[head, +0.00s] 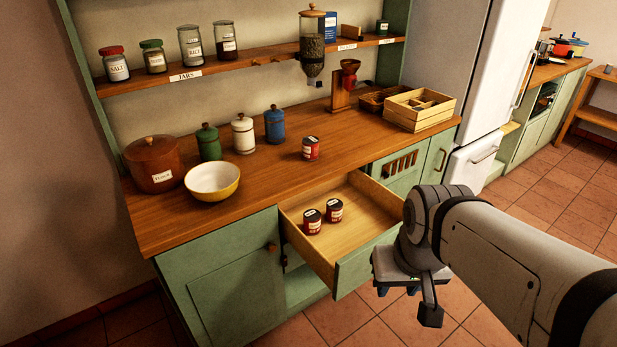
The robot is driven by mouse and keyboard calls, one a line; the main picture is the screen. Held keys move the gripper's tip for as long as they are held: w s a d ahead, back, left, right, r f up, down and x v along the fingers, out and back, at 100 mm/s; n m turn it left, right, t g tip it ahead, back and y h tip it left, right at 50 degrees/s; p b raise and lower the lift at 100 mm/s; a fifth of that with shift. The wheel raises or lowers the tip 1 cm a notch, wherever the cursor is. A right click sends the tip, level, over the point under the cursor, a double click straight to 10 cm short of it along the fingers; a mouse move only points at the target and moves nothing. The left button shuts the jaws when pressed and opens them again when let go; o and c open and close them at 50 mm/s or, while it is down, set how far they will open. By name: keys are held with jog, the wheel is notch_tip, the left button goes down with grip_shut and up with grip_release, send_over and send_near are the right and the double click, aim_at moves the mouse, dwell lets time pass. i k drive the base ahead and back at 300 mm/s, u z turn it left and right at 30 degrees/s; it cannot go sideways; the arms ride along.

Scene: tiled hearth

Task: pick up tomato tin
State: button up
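A red tin (310,149) with a white label and dark lid stands upright on the wooden counter. Two similar red tins, one on the left (312,222) and one on the right (334,211), stand close together in the open drawer (365,212). Their labels are too small to read, so I cannot tell which hold tomato. My gripper (398,291) hangs over the floor to the right of the drawer front, apart from all the tins. Its fingers are mostly hidden under the wrist, and I cannot tell how far apart they are.
The drawer is pulled out between green cupboards (222,290). On the counter stand a yellow bowl (213,181), a brown flour pot (154,165), several canisters and a wooden crate (420,108). A jar shelf (250,62) runs above. The counter around the single tin is clear.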

aim_at(311, 217)
jog(key=z, duration=0.05)
jog(key=i, duration=1)
jog(key=u, duration=0.05)
